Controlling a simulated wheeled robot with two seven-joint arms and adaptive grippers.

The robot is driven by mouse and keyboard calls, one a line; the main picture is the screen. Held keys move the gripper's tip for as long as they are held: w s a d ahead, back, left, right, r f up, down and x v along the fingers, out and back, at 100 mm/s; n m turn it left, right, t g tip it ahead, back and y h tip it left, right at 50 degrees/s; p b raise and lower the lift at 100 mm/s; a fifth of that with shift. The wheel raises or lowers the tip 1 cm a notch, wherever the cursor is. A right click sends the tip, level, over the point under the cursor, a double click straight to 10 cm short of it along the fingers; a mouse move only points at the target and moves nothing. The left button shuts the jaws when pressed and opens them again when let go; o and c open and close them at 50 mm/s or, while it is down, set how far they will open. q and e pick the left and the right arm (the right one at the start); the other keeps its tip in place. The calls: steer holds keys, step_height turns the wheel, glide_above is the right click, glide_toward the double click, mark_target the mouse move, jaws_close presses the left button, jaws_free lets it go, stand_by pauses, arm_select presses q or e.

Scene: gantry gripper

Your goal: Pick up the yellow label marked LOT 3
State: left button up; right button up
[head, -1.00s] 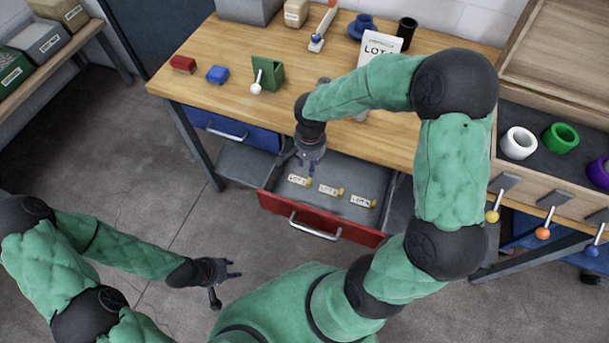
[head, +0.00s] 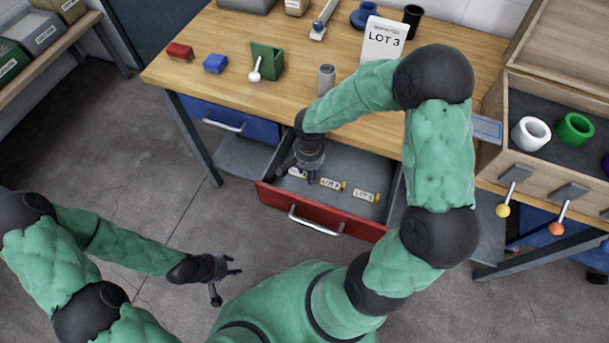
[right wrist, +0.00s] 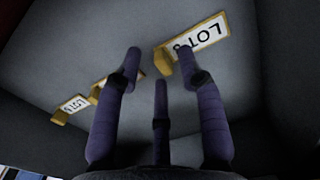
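Three yellow-ended white labels lie in a row in the open red drawer (head: 332,221). The left label (head: 297,173) is partly hidden by my right gripper; the middle label (head: 331,184) and right label (head: 364,195) lie clear. Their digits are too small to read surely. My right gripper (head: 300,174) hangs over the left end of the row, open and empty. In the right wrist view, its fingers (right wrist: 160,75) are spread, with the nearest label (right wrist: 205,37) ahead; its digit looks like 3 or 8. My left gripper (head: 226,274) is open and empty, away from the table.
A white card reading LOT 3 (head: 385,40) stands on the wooden table (head: 240,110). A grey cylinder (head: 326,79), green holder (head: 268,62) and blue block (head: 215,64) stand there too. A crate with rings (head: 530,134) is at right. The drawer walls surround the labels.

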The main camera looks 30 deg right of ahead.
step_height(320, 180, down, 2)
steer(key=shift+f, duration=0.1)
steer(key=c, duration=0.7)
